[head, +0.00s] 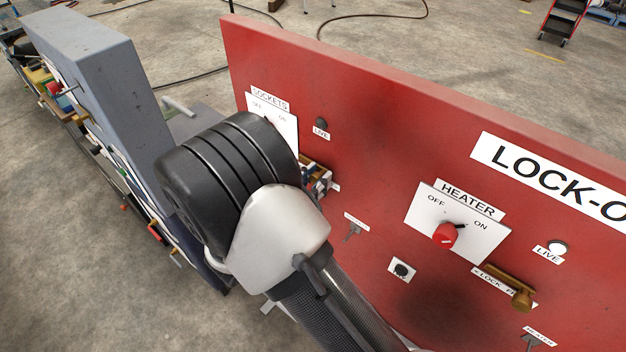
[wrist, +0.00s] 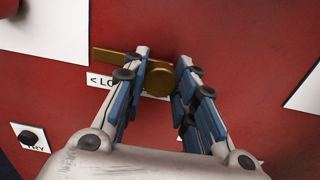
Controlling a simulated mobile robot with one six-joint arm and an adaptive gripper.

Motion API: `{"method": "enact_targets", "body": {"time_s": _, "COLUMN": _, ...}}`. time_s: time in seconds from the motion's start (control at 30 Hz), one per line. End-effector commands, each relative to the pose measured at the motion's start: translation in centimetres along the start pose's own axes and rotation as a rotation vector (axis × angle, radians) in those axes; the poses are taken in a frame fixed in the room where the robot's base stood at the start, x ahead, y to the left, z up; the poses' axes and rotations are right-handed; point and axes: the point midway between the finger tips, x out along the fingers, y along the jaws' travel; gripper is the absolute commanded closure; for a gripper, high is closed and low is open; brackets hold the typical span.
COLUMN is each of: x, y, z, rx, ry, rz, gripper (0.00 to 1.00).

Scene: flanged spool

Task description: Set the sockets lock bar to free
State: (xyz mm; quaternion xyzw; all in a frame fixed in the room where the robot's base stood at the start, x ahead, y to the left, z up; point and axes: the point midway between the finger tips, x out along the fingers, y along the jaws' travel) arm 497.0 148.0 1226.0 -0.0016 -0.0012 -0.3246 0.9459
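The sockets lock bar (wrist: 112,56) is a brass strip in the wrist view, running left from a round brass knob (wrist: 160,80) at its right end. It lies roughly level on the red panel, above a white label (wrist: 97,80) that is partly covered. My gripper (wrist: 162,58) has one blue-padded finger on each side of the knob, close to it. I cannot tell whether the pads press on it. In the head view my gripper (head: 316,178) shows only in part beside the SOCKETS plate (head: 286,122); my wrist hides the bar there.
On the red panel (head: 350,120), the HEATER plate has a red knob (head: 445,235), with a brass heater lock bar (head: 515,290) below right. A black button (head: 402,270) and a key-like part (head: 353,232) sit nearby. A grey panel (head: 95,75) stands close at the left.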

Motion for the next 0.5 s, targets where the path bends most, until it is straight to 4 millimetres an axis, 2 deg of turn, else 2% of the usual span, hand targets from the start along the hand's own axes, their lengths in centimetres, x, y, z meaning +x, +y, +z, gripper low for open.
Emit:
{"method": "enact_targets", "body": {"time_s": 0.33, "x": 0.02, "y": -0.24, "z": -0.21, "rx": -0.004, "ry": 0.004, "rz": -0.005, "gripper": 0.52}}
{"method": "enact_targets", "body": {"time_s": 0.5, "x": 0.00, "y": -0.15, "z": -0.16, "rx": -0.002, "ry": 0.004, "rz": -0.004, "gripper": 0.52}}
